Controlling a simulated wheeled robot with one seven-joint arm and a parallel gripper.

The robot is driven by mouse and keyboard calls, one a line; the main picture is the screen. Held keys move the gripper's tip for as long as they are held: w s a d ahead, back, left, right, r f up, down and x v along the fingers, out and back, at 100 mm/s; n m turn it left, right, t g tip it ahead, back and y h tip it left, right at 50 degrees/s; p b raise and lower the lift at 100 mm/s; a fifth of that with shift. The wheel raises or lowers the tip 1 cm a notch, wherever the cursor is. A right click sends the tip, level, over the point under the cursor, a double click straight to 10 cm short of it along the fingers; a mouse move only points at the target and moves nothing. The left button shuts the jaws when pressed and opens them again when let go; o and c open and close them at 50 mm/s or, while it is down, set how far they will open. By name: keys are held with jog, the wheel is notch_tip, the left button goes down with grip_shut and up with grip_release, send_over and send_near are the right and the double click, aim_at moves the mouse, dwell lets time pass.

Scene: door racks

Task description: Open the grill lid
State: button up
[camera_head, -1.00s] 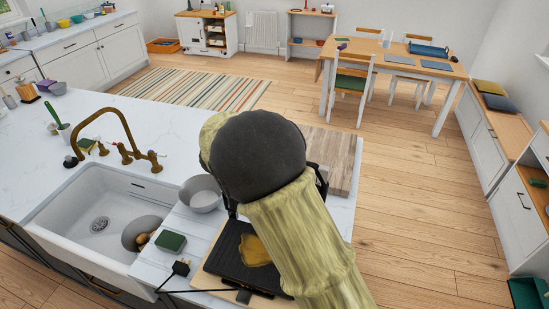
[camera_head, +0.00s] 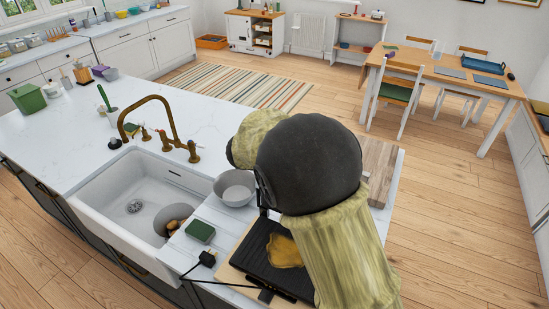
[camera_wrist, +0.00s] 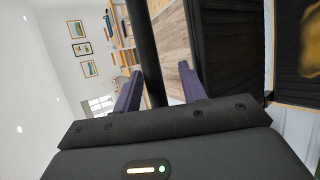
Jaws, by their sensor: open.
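The black grill's ridged lower plate (camera_head: 258,265) lies exposed on the counter in the head view, with a yellow food piece (camera_head: 284,251) on it. The lid stands raised; in the head view it is mostly hidden behind my arm. In the wrist view its ridged dark inner face (camera_wrist: 228,50) shows, beside the lower plate (camera_wrist: 287,50) and the food (camera_wrist: 311,40). My gripper (camera_wrist: 160,88) is open, its two purple fingers on either side of a black bar (camera_wrist: 145,40), which looks like the lid handle. Contact with the bar cannot be told. My arm hides the gripper in the head view.
A grey bowl (camera_head: 236,189), a green sponge (camera_head: 200,231) and a black plug with a cord (camera_head: 207,259) are left of the grill. The white sink (camera_head: 150,190) is further left. A wooden board (camera_head: 380,165) lies behind my arm. Open floor is to the right.

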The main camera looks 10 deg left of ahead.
jog(key=b+v, duration=0.3)
jog(key=v, duration=1)
jog(key=shift+a+b, duration=0.25)
jog(key=shift+b, duration=0.1)
jog(key=shift+s+r, duration=0.1)
jog(key=shift+s, duration=0.1)
jog(key=s+d+f+m+g+y, duration=0.1)
jog(key=d+f+m+g, duration=0.15)
jog(key=d+f, duration=0.4)
jog(key=d+f+m+g+y, duration=0.1)
jog(key=d+f+g+y, duration=0.2)
jog(key=d, duration=0.6)
jog(key=s+d+f+m+y, duration=0.3)
jog(key=s+d+f+m, duration=0.6)
jog(key=s+d, duration=0.2)
jog(key=d, duration=0.2)
jog(key=shift+s+d+f+g+y, duration=0.25)
jog(key=shift+d+g+y, duration=0.05)
jog(key=shift+g, duration=0.05)
